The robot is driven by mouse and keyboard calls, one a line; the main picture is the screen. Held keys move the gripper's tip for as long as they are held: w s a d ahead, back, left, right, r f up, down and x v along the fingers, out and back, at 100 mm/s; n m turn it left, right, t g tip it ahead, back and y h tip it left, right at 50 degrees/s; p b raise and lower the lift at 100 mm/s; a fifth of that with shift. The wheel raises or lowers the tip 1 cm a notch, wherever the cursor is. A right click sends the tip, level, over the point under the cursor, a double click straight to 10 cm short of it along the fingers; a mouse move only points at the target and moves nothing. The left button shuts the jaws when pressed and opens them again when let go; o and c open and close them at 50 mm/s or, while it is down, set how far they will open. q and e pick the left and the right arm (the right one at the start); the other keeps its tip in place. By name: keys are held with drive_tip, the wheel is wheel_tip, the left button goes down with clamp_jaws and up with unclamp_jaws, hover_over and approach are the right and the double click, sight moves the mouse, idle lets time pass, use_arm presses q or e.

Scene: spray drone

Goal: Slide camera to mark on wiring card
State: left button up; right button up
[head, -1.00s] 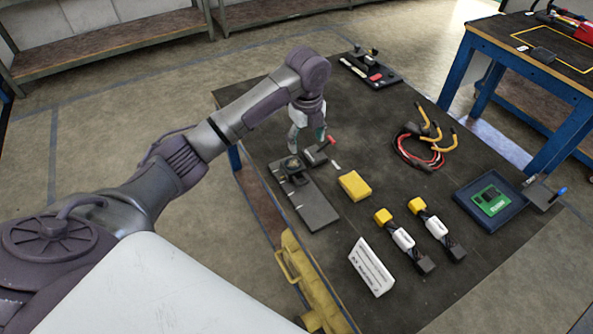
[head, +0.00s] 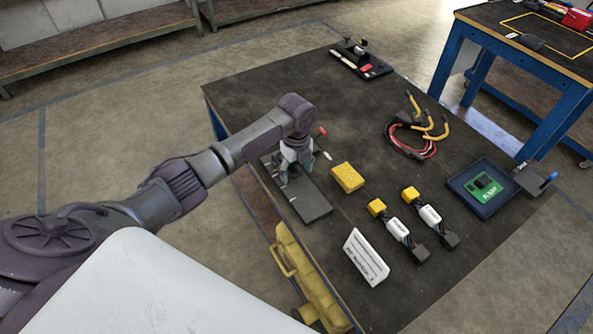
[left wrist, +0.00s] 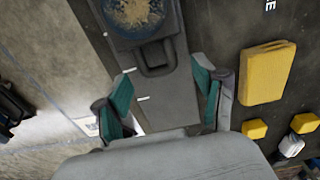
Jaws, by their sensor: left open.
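The camera (left wrist: 140,16), a dark block with a round brownish lens face, sits on a long dark grey plate (head: 312,204). It shows at the top of the left wrist view; in the head view my gripper mostly hides it. White marks (left wrist: 143,98) line the plate's edge. My left gripper (head: 290,178) is low over the plate; its open teal fingers (left wrist: 162,98) straddle the plate's width in the left wrist view, apart from the camera. The white wiring card (head: 366,258) stands tilted near the table's front; its print is too small to read. My right gripper is out of view.
A yellow block (head: 347,177) lies right of the plate. Two yellow-ended connectors (head: 397,228) lie farther right, with a cable bundle (head: 418,135) behind. A blue tray (head: 466,206) holds a green board. A red-tipped lever (head: 322,131) is close behind my gripper.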

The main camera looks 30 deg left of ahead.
use_arm(q)
drive_tip(key=shift+f, duration=0.2)
drive_tip(key=shift+c, duration=0.3)
clamp_jaws()
drive_tip(key=shift+s+d+r+p, duration=0.3)
drive_tip(key=shift+d+p, duration=0.2)
drive_tip(key=shift+p, duration=0.7)
drive_tip(key=shift+f, duration=0.25)
drive_tip(key=shift+o, duration=0.3)
unclamp_jaws()
